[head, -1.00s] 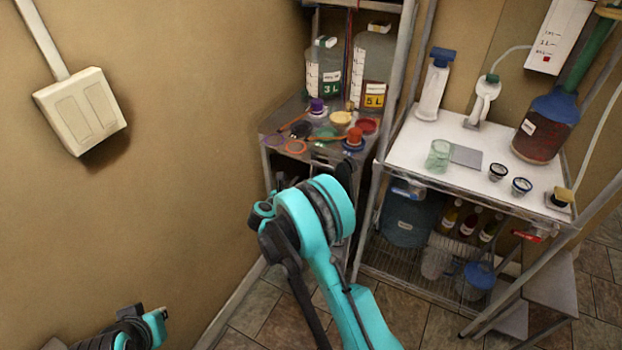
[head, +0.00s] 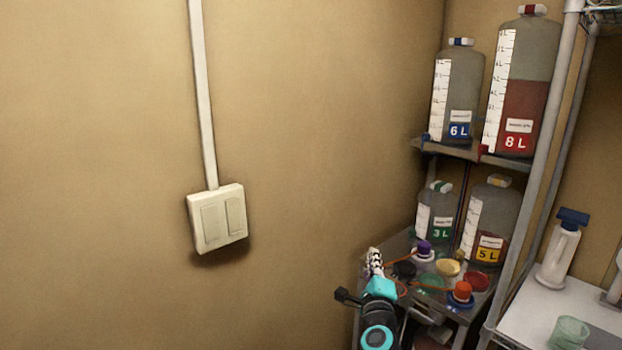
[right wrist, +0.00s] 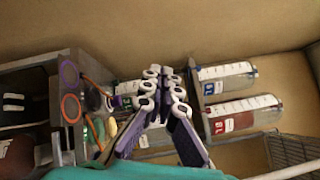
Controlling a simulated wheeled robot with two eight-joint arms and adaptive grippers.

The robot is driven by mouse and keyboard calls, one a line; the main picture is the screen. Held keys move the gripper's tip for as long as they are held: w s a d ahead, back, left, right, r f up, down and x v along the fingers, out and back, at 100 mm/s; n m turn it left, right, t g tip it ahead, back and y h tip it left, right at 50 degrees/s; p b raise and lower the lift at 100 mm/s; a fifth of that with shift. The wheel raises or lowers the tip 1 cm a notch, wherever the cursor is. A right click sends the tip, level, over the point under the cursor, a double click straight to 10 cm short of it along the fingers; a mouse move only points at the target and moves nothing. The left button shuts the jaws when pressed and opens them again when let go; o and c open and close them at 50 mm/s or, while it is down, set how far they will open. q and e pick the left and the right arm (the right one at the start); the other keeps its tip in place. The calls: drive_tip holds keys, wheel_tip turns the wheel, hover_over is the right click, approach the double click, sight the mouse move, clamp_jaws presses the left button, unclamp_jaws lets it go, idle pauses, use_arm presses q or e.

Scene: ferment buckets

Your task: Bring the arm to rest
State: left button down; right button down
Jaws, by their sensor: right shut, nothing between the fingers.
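My right arm comes up from the bottom edge of the head view, right of centre. Its gripper (head: 376,262) is in front of the left side of the small steel shelf. In the right wrist view the fingers of the gripper (right wrist: 166,76) are closed together with nothing between them. The left arm and gripper are out of the picture.
The shelf (head: 438,318) holds 3 L (head: 436,215) and 5 L (head: 488,222) buckets, with coloured lids and rings in front. The 6 L (head: 457,95) and 8 L (head: 521,90) buckets stand above.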

drive_tip(key=s+a+f+n+g+y, duration=0.3)
drive_tip(key=s+n, duration=0.4)
drive_tip(key=n, duration=0.1)
drive_tip(key=s+a+f+n+g+y, duration=0.2)
drive_tip(key=s+n+y, duration=0.1)
drive_tip(key=s+n, duration=0.5)
drive_tip(key=s+d+f+n+g+h, duration=0.1)
drive_tip(key=s+d+f+n+g, duration=0.2)
drive_tip(key=s+f, duration=0.3)
drive_tip(key=s+d+f+n+g+h, duration=0.2)
drive_tip(key=s+f, duration=0.4)
drive_tip(key=s, duration=0.5)
drive_tip(key=shift+d+f+n+g+h, duration=0.2)
drive_tip(key=shift+d+n+g+h, duration=0.1)
drive_tip(key=shift+d+n+g, duration=0.8)
drive_tip(key=shift+s+a, duration=0.1)
